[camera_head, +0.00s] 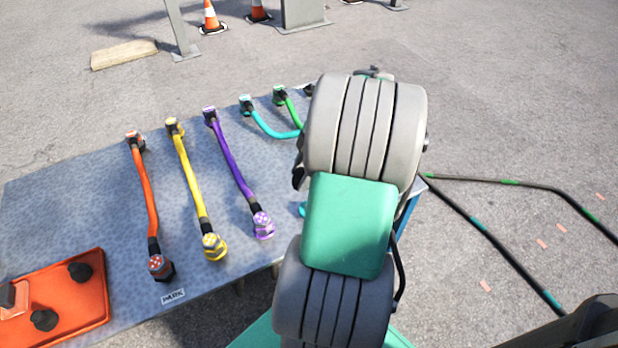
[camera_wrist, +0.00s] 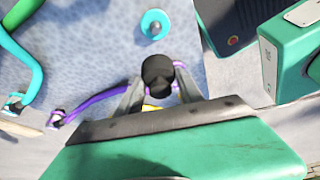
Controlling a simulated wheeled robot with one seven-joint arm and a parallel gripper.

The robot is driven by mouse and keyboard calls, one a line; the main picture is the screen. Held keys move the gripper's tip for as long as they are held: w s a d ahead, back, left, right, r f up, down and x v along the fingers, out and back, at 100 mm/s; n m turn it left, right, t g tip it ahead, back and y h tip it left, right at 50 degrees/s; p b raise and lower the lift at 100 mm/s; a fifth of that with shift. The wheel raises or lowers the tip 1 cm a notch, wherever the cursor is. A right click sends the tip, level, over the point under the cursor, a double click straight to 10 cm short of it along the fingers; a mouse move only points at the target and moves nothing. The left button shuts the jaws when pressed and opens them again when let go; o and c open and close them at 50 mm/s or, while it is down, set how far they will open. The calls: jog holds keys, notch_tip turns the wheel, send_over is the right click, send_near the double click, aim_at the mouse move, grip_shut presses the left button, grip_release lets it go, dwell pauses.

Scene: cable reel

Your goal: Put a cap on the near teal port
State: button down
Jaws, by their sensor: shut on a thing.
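In the wrist view my gripper (camera_wrist: 160,90) is shut on a black cap (camera_wrist: 157,71), which sits between its two grey fingers. In the head view my arm hides my gripper and most of the near teal port; only a teal sliver (camera_head: 302,210) shows beside the arm. A teal cable (camera_head: 272,128) runs from the far row of ends and passes behind my arm.
Orange (camera_head: 147,200), yellow (camera_head: 192,185) and purple (camera_head: 232,165) cables lie across the grey speckled table (camera_head: 90,200). An orange tray (camera_head: 65,285) at the left front holds black caps (camera_head: 80,271). Dark cables (camera_head: 500,245) lie on the ground at right.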

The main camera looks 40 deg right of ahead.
jog(key=shift+s+d+f+n, duration=0.4)
jog(key=shift+s+d+f, duration=0.15)
jog(key=shift+s, duration=0.25)
notch_tip(320, 180, down, 9)
jog(key=b, duration=0.7)
jog(key=shift+r, duration=0.2)
jog(key=shift+f+b, duration=0.25)
jog(key=shift+b, duration=0.1)
jog(key=c, duration=0.7)
grip_release()
jog(key=p+v, duration=0.3)
jog(key=v, duration=0.5)
jog(key=shift+w, duration=0.15)
